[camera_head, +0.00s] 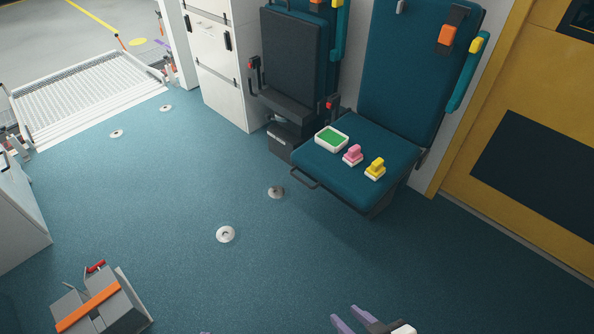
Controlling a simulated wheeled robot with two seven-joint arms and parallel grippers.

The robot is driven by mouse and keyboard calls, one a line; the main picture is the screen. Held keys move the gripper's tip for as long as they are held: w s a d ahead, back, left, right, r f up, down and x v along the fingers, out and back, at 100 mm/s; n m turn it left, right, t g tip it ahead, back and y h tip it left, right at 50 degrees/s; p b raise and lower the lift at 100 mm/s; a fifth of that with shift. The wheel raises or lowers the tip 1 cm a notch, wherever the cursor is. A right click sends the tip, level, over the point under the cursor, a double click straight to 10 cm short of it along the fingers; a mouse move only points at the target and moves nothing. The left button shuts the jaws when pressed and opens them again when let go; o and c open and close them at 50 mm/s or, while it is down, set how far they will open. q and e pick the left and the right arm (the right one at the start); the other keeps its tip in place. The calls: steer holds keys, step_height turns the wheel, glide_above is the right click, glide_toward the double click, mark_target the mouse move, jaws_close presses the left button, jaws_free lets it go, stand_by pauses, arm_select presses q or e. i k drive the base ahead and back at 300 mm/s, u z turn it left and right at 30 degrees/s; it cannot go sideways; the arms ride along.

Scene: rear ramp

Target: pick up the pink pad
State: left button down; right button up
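The pink pad (353,154) is a small pink piece on a white base. It rests on the teal seat (385,150) of the folded-down chair, between a white tray with a green inside (331,139) and a yellow pad (376,169). My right gripper (350,318) shows at the bottom edge with two purple fingers apart and nothing visible between them. It is well short of the seat and far from the pink pad.
A darker chair (293,55) and a white cabinet (221,60) stand left of the seat. A grey box with an orange strap (92,304) sits at the lower left. A yellow wall panel (485,110) bounds the right. The blue floor between is mostly clear.

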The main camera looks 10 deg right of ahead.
mark_target(354, 156)
steer(key=u, duration=0.45)
steer(key=k, duration=0.65)
steer(key=u, duration=0.4)
steer(key=i, duration=2.2)
steer(key=z, duration=1.75)
steer(key=i, duration=1.25)
steer(key=z, duration=0.95)
